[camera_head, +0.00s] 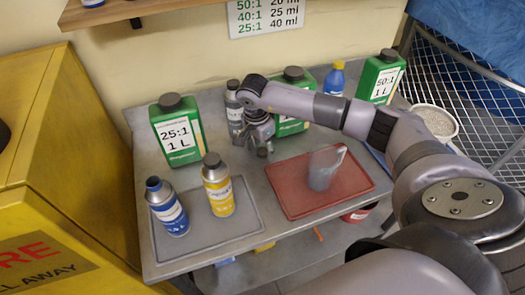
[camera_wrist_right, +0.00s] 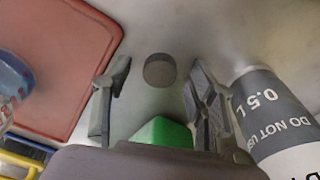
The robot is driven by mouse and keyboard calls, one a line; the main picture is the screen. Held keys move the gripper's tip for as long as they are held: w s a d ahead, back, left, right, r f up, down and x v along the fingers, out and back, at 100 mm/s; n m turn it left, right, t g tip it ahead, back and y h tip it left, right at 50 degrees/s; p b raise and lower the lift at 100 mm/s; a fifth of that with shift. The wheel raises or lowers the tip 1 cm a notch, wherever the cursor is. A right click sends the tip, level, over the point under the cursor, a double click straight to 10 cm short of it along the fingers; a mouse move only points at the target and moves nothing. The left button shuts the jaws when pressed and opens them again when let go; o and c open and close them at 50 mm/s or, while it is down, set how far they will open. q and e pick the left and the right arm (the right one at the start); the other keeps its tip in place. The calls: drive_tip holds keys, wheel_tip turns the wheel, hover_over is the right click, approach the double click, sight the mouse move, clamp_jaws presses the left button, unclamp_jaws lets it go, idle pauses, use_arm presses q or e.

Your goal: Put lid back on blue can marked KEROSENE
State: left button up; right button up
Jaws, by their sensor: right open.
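A blue can (camera_head: 170,212) with a white band stands upright on the grey mat at the bench's front left. Its label is too small to read surely; its dark neck seems to have no lid. A dark round disc, apparently the lid (camera_wrist_right: 160,70), lies on the bench in the right wrist view. In the head view my gripper hides most of that spot. My right gripper (camera_head: 256,148) points down between the grey bottle and the red tray. In the wrist view its fingers (camera_wrist_right: 158,95) are open, with the disc just beyond and between them, not touched. My left gripper is out of view.
A yellow can (camera_head: 217,188) with a grey cap stands right of the blue can. A grey bottle (camera_head: 233,108) stands close beside my gripper; its 0.5 L label (camera_wrist_right: 275,115) shows in the wrist view. A jug stands on the red tray (camera_head: 290,195). Green containers (camera_head: 178,135) line the back.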

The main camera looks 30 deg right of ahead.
drive_tip(key=shift+c, duration=0.6)
drive_tip(key=c, duration=0.7)
drive_tip(key=shift+o, duration=0.2)
drive_tip(key=shift+r, duration=0.1)
drive_tip(key=shift+w+r, duration=0.1)
drive_tip(key=shift+r, duration=0.5)
wheel_tip(320, 180, up, 13)
drive_tip(key=b, duration=0.3)
wheel_tip(320, 180, up, 5)
hover_over(262, 151)
drive_tip(key=shift+r, duration=0.35)
drive_tip(key=shift+a, duration=0.1)
